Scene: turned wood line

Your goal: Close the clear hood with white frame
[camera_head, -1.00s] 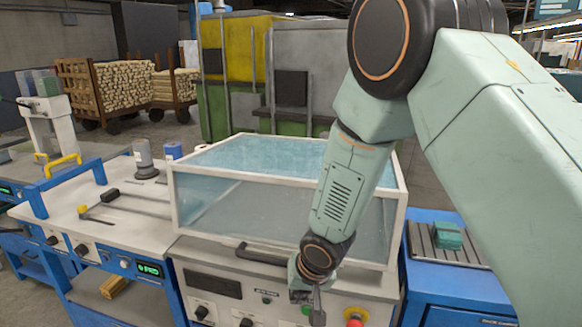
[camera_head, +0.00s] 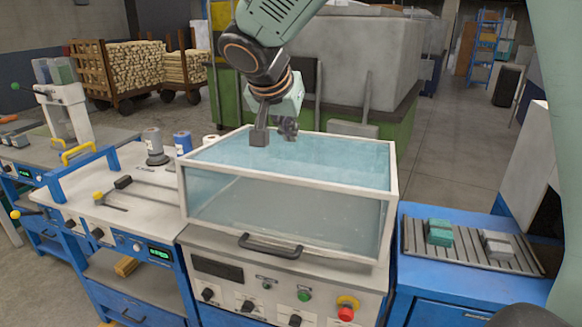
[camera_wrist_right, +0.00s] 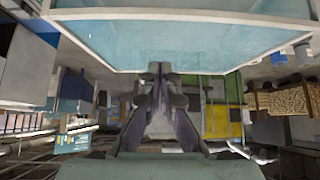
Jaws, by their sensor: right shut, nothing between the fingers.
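The clear hood with white frame (camera_head: 290,207) stands on the machine in the middle of the head view. Its lower front frame appears to rest on the machine top, with no visible gap. Its black handle (camera_head: 270,247) is on the lower front edge. My right gripper (camera_head: 272,131) is shut and empty, pointing down over the rear part of the hood's top. I cannot tell whether it touches the hood. In the right wrist view the hood (camera_wrist_right: 190,42) fills the upper part, just past the fingertips (camera_wrist_right: 160,72). My left gripper is not in view.
The machine's front panel (camera_head: 225,293) has knobs and a red stop button (camera_head: 346,309). A blue bench with a slatted tray (camera_head: 462,262) and blocks is at right. A workbench with a blue handle (camera_head: 75,172) is at left. Loaded wood carts (camera_head: 130,70) stand behind.

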